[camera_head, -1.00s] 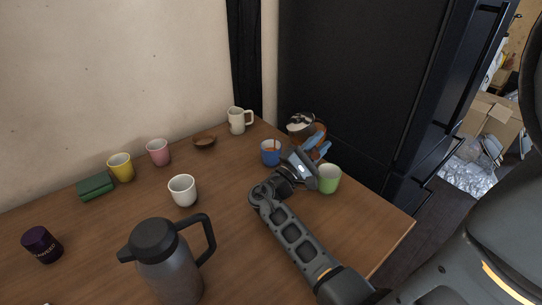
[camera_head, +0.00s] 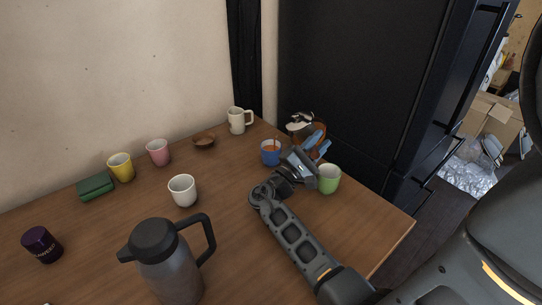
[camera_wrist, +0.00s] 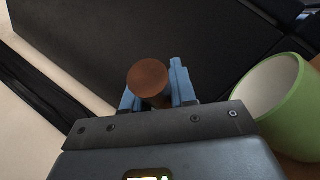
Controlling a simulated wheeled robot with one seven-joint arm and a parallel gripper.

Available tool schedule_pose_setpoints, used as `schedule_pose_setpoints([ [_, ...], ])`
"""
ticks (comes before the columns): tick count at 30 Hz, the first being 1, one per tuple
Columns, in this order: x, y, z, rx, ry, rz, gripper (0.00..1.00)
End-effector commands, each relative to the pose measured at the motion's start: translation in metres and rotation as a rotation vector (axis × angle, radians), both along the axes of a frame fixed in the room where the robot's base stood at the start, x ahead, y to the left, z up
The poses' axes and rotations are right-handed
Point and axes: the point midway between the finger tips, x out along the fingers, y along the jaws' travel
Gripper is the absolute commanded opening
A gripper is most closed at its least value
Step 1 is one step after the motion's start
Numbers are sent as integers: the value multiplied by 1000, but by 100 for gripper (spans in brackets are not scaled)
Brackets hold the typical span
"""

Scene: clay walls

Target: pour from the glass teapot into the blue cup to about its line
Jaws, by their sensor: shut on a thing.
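The glass teapot (camera_head: 294,128), with a metal-looking lid and brown handle, is up beside the blue cup at the table's far right corner. My gripper (camera_head: 315,143) is shut on its handle; the wrist view shows the round brown handle (camera_wrist: 148,78) between the blue fingers (camera_wrist: 155,90). The blue cup (camera_head: 270,157) stands upright on the table, just left of my gripper. Orange-brown liquid shows in the cup, with a reddish streak at its right side. My gripper partly hides the teapot. I cannot make out the cup's line or the exact level.
A green cup (camera_head: 328,180) stands close to my gripper, also in the wrist view (camera_wrist: 290,105). A cream mug (camera_head: 237,121), brown bowl (camera_head: 204,140) and white cup (camera_head: 183,191) stand left. A large grey jug (camera_head: 168,265) is in front. A dark cabinet (camera_head: 360,90) rises behind.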

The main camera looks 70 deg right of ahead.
Motion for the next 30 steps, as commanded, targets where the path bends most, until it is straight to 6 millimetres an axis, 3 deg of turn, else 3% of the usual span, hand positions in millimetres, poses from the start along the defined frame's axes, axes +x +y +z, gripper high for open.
schedule_pose_setpoints([
  [5,0,0,0,7,-19,1,0],
  [25,-6,-3,-42,214,-455,0,0],
  [30,-7,-3,-40,220,-469,-1,0],
])
